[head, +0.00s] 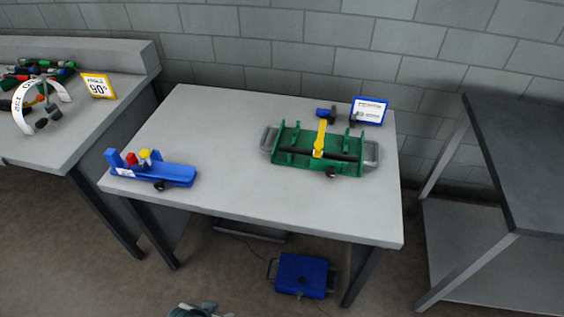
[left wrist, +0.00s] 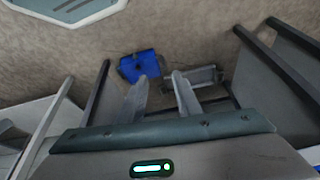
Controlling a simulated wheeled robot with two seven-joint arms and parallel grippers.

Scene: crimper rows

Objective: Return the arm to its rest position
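My left gripper (left wrist: 159,76) shows in the left wrist view with its two fingers apart and nothing between them. Its camera looks down on the floor. A small grey-green part (head: 198,309) of my own shows at the bottom edge of the head view, well short of the table; I cannot tell which arm it belongs to. My right gripper is not in view.
The middle table (head: 225,120) holds a green tool rack (head: 290,150) with a yellow lever, a blue fixture (head: 165,173) and a blue-framed sign (head: 369,111). A blue box (head: 303,275) lies on the floor below. A dark bench (head: 535,150) stands right.

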